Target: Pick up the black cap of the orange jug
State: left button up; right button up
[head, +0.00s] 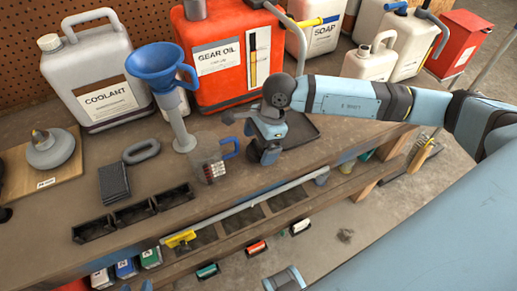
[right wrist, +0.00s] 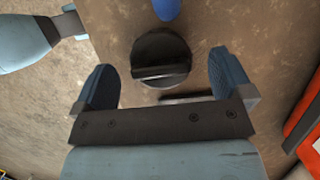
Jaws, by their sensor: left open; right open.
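The orange jug (head: 221,84), labelled GEAR OIL, stands at the back of the bench in the head view. The black cap (right wrist: 160,58), round with a raised ridge, lies on the bench in the right wrist view, apart from the jug (right wrist: 308,120). My right gripper (head: 262,153) is low over the bench in front of the jug and hides the cap in the head view. In the wrist view its open fingers (right wrist: 162,85) stand on either side of the cap with gaps.
A clear measuring jug (head: 207,166) with a blue handle stands close left of my right gripper. A dark tray (head: 299,131) lies just right of it. A blue funnel (head: 158,66), a coolant jug (head: 98,80) and black bins (head: 134,213) are further left.

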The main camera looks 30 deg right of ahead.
aim_at(259, 145)
jog(key=x, duration=0.3)
jog(key=c, duration=1)
jog(key=shift+r, duration=0.1)
